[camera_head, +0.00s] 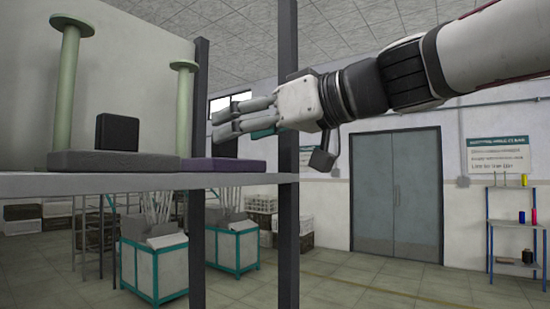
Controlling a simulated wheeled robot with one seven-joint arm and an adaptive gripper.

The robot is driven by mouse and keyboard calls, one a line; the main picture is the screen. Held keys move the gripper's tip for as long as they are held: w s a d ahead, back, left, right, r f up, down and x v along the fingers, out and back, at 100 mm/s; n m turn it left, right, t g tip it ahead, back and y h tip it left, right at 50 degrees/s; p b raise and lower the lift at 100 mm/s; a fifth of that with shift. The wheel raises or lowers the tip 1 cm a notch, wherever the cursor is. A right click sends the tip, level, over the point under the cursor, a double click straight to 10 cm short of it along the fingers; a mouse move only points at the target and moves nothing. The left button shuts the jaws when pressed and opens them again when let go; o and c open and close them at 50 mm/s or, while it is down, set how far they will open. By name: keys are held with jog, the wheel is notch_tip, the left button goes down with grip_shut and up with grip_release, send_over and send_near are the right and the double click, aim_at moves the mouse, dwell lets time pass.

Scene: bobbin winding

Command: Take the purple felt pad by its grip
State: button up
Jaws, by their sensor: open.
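The purple felt pad (222,165) is a flat slab on the grey shelf (120,183), near its right end.
Two pale green spools, a left one (67,95) and a right one (184,110), stand upright by the pads. Dark posts (288,230) rise at the shelf's right end, close to my gripper. Teal-framed bins (155,270) stand on the floor beyond. The floor before the double door (395,190) is clear.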

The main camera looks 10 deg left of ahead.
aim_at(225, 153)
jog(key=x, duration=0.1)
jog(key=p+x, duration=0.1)
jog(key=x, duration=0.1)
jog(key=p+x, duration=0.1)
jog(key=shift+w+a+r, duration=0.2)
jog(key=shift+w, duration=0.1)
jog(key=shift+w+a+f+p, duration=0.15)
jog(key=shift+w+a+p, duration=0.1)
jog(key=shift+a+p, duration=0.05)
jog(key=c, duration=1.3)
